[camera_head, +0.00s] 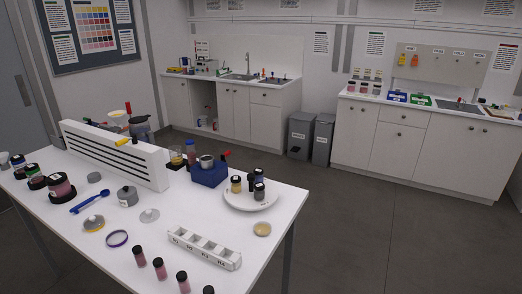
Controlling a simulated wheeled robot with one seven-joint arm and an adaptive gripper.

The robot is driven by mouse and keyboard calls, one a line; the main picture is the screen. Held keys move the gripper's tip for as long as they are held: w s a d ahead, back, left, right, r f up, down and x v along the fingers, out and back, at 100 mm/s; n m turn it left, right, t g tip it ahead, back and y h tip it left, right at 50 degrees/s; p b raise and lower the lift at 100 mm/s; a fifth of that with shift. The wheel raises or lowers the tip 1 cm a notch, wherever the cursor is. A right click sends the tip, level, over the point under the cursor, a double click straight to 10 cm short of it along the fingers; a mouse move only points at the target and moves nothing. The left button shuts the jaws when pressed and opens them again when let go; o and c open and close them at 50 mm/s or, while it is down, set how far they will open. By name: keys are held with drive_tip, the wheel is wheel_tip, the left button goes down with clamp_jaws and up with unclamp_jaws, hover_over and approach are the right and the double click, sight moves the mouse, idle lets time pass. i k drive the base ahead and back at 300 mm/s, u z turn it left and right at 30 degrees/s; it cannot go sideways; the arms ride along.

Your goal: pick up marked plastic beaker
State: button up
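Several vessels stand on the white table, and I cannot tell for sure which is the marked plastic beaker. A small clear vessel with yellowish contents (176,157) stands on a dark base just right of the white slotted panel (115,153). A pale cup-like vessel (4,159) stands at the far left edge of the picture, partly cut off. Any markings are too small to read. My gripper is not in view.
A blue box with a metal pot (208,173), a round white tray with several jars (250,202), a white slotted rack (204,250) and dark-capped jars (159,268) crowd the table. A blue spoon (89,202) lies left. The grey floor (370,215) to the right is clear.

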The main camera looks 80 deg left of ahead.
sight(175, 154)
drive_tip(key=u, duration=3.4)
drive_tip(key=k, duration=0.5)
drive_tip(key=u, duration=2.35)
drive_tip(key=i, duration=1.9)
drive_tip(key=z, duration=1.4)
